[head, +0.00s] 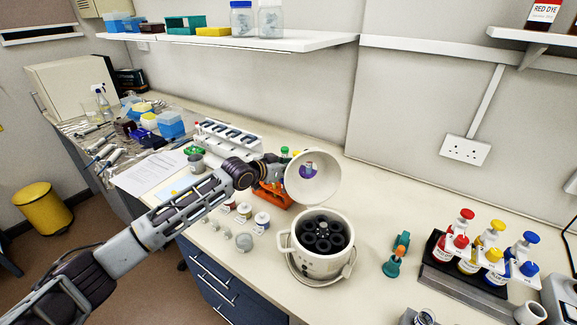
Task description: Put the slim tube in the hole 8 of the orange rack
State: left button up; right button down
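The orange rack (271,193) stands on the bench, partly hidden behind my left gripper and a round white lid. Its numbered holes cannot be made out. My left gripper (277,169) is above the rack, beside the lid, and its fingertips are hidden. I cannot tell whether it is open or holds anything. Green-capped tubes (285,153) show just behind it; I cannot tell whether one is the slim tube. My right gripper is not clearly in view.
A white centrifuge (321,262) with a black rotor stands in front, its round lid (327,192) raised beside the gripper. Small jars (262,221) stand left of it. A white rack (226,138) is behind. Coloured bottles (468,258) stand at right. Bench between centrifuge and wall is clear.

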pick_arm(q)
jog(key=shift+f, duration=0.75)
jog(key=o, duration=0.8)
jog(key=shift+s, duration=0.1)
jog(key=shift+v, duration=5.9)
jog(key=shift+r, duration=0.1)
